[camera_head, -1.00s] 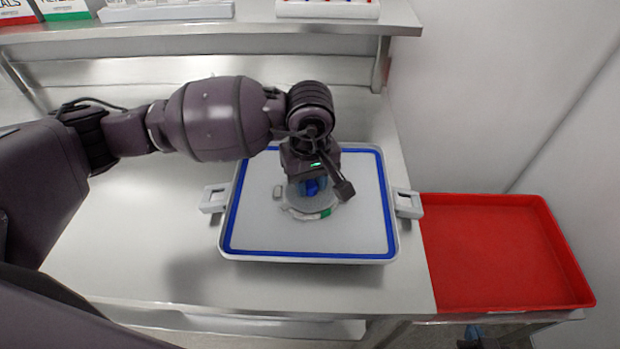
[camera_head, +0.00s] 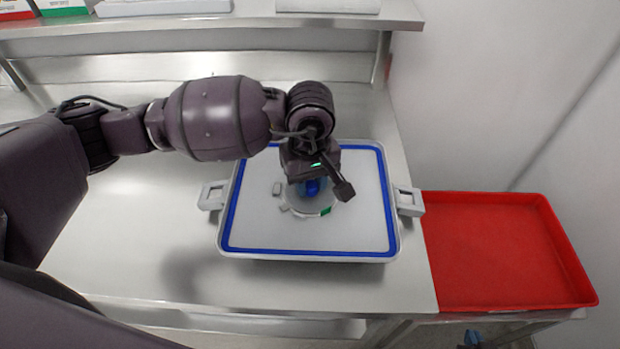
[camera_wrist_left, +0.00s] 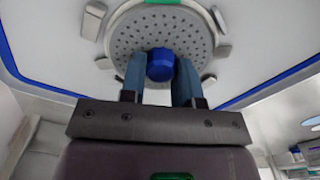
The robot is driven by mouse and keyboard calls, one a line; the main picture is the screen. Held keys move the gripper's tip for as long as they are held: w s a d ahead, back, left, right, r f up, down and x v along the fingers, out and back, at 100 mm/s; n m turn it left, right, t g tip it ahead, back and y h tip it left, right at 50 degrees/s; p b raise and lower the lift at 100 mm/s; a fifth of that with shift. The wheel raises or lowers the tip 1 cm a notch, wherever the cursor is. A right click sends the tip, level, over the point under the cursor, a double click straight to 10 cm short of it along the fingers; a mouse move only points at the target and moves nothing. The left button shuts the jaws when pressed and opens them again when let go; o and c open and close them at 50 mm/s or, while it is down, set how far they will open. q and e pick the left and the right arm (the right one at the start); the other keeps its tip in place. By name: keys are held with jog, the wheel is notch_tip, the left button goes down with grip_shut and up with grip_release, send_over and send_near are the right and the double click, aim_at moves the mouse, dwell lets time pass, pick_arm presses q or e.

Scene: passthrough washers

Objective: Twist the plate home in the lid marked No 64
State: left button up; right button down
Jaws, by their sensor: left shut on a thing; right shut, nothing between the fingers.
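The lid (camera_head: 255,225) is a pale panel with a blue border; no number is legible on it. The plate (camera_head: 322,200), a round grey perforated disc with a blue knob (camera_wrist_left: 160,64), sits at the lid's middle opening. In the left wrist view the plate (camera_wrist_left: 190,35) lies within a ring of several small grey lugs (camera_wrist_left: 92,22). My left gripper (camera_head: 313,188) points down over the plate, its blue fingers (camera_wrist_left: 160,75) shut on the knob. A green mark (camera_head: 326,211) shows at the plate's front edge. The plate's far side is hidden by the gripper. My right gripper is not in view.
Grey side clamps (camera_head: 212,196) flank the lid on the steel table (camera_head: 130,230). An empty red tray (camera_head: 500,250) stands at the right. A shelf (camera_head: 250,22) with boxes crosses the back. The table left of the lid is clear beneath my arm.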

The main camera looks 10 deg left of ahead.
jog(key=shift+w+r, duration=0.1)
jog(key=shift+w, duration=0.05)
pick_arm(q)
jog(key=shift+f+m+b, duration=0.1)
jog(key=shift+m+b, duration=0.35)
jog(key=shift+m, duration=0.15)
jog(key=shift+f+m+b, duration=0.1)
jog(key=shift+m+b, duration=0.3)
jog(key=shift+b, duration=0.05)
jog(key=shift+m+b, duration=0.6)
jog(key=shift+m, duration=0.2)
pick_arm(e)
notch_tip(320, 180, down, 3)
jog(key=shift+a+f, duration=0.1)
jog(key=shift+a, duration=0.05)
pick_arm(q)
jog(key=shift+m+b, duration=0.4)
jog(key=shift+m, duration=0.1)
pick_arm(e)
jog(key=shift+f, duration=0.1)
